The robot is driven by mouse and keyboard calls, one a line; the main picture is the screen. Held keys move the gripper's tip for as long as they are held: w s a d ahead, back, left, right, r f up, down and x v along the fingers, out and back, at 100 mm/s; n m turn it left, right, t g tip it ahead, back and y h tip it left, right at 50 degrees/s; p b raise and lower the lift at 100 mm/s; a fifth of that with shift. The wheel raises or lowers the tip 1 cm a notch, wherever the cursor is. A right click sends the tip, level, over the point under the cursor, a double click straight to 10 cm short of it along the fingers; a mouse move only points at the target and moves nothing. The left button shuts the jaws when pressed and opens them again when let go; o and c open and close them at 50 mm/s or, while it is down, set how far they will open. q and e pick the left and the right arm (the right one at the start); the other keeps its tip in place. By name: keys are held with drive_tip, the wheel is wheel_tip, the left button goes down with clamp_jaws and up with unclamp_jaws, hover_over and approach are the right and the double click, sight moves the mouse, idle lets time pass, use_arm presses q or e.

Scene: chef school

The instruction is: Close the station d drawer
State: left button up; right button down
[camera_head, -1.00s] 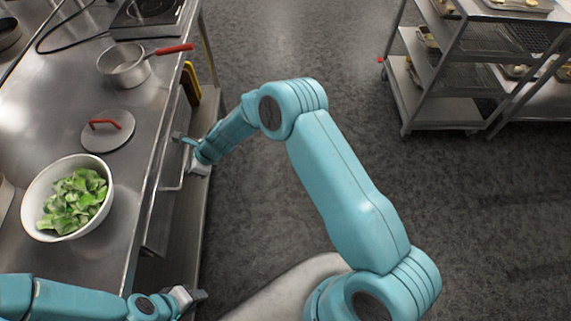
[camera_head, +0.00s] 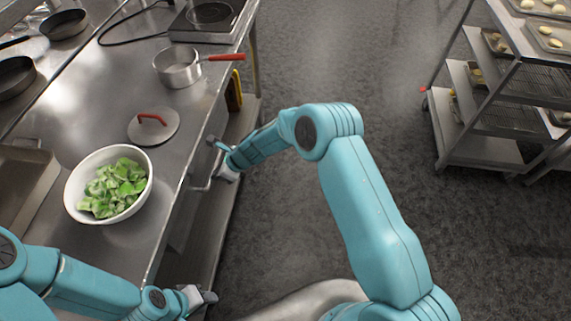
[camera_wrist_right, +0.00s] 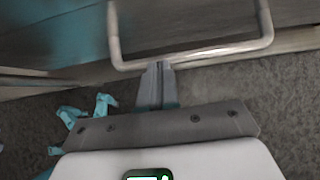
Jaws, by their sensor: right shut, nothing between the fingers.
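The drawer front (camera_head: 183,214) is a steel panel under the counter's edge, seen steeply from above. Its bar handle (camera_head: 208,178) also crosses the top of the right wrist view (camera_wrist_right: 195,52). I cannot tell from here how far the drawer stands out. My right gripper (camera_head: 217,148) is at the handle's far end. In the right wrist view its shut, empty fingers (camera_wrist_right: 158,68) point at the handle bar, their tips at or just short of it; contact is unclear. My left gripper (camera_head: 207,297) is low beside the counter's near end, its jaws too small to read.
The steel counter (camera_head: 110,95) holds a white bowl (camera_head: 73,190) of green leaves, a lid (camera_head: 165,130), a saucepan (camera_head: 178,72) with a red handle, and a hob (camera_head: 205,22). A wheeled rack (camera_head: 470,140) stands right. Grey floor (camera_head: 300,60) between them is clear.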

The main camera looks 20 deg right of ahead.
drive_tip(key=v, duration=1.6)
drive_tip(key=s+f+n+g, duration=0.1)
drive_tip(key=s+f+n, duration=0.4)
drive_tip(key=s+n, duration=0.2)
drive_tip(key=s+f+n+g+h, duration=0.1)
drive_tip(key=s+f+n, duration=0.5)
drive_tip(key=s+n, duration=0.2)
drive_tip(key=s+f+n+g+h, duration=0.1)
drive_tip(key=s+f+n+g, duration=0.1)
drive_tip(key=s+f+n, duration=0.3)
drive_tip(key=s+n, duration=0.3)
drive_tip(key=s, duration=0.3)
drive_tip(key=shift+s+a+f, duration=0.25)
drive_tip(key=shift+s, duration=0.05)
drive_tip(key=shift+f, duration=0.15)
